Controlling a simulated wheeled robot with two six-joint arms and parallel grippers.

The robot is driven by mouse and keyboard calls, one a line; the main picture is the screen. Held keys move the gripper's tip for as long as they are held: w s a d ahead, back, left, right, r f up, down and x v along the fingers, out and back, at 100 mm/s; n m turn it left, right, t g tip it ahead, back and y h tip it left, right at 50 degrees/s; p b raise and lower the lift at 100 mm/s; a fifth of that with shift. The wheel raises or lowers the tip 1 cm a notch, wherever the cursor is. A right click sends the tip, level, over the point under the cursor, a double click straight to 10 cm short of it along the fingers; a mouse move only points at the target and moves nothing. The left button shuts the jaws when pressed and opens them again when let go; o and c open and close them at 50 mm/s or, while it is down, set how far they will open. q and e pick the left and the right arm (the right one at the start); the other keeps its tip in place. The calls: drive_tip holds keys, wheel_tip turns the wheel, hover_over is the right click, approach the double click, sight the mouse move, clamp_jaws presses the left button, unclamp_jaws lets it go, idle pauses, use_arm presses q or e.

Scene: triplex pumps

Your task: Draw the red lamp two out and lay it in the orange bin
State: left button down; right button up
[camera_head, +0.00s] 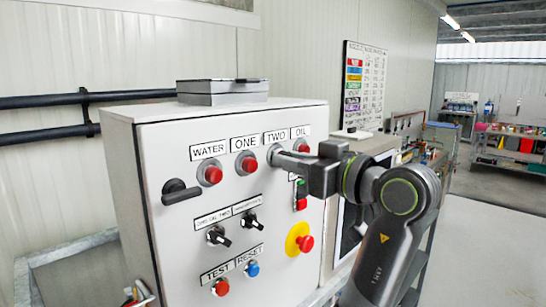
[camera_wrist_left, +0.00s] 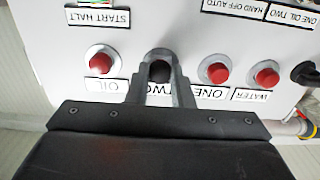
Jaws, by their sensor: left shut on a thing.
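The light grey control cabinet (camera_head: 170,260) carries a row of lamps labelled WATER, ONE, TWO and OIL. My left gripper (camera_head: 280,158) is at the place under the TWO label (camera_head: 276,137), its fingers pointing at the panel. In the left wrist view, upside down, my left gripper (camera_wrist_left: 158,72) is shut on lamp two, with a dark round spot between the fingertips. The red of lamp two is hidden, and I cannot tell how far it sits in its hole. I see no orange bin. My right gripper is not in view.
Red lamps WATER (camera_head: 210,174), ONE (camera_head: 247,163) and OIL (camera_head: 301,147) sit close beside the gripper. Below are black selector switches (camera_head: 218,236), a red emergency button (camera_head: 305,243) and a blue button (camera_head: 252,268). A grey box (camera_head: 222,92) lies on top.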

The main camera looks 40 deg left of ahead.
use_arm(q)
drive_tip(key=d+b, duration=0.2)
drive_tip(key=d, duration=0.4)
drive_tip(key=shift+s+d, duration=0.15)
drive_tip(key=shift+s, duration=0.1)
idle(0.8)
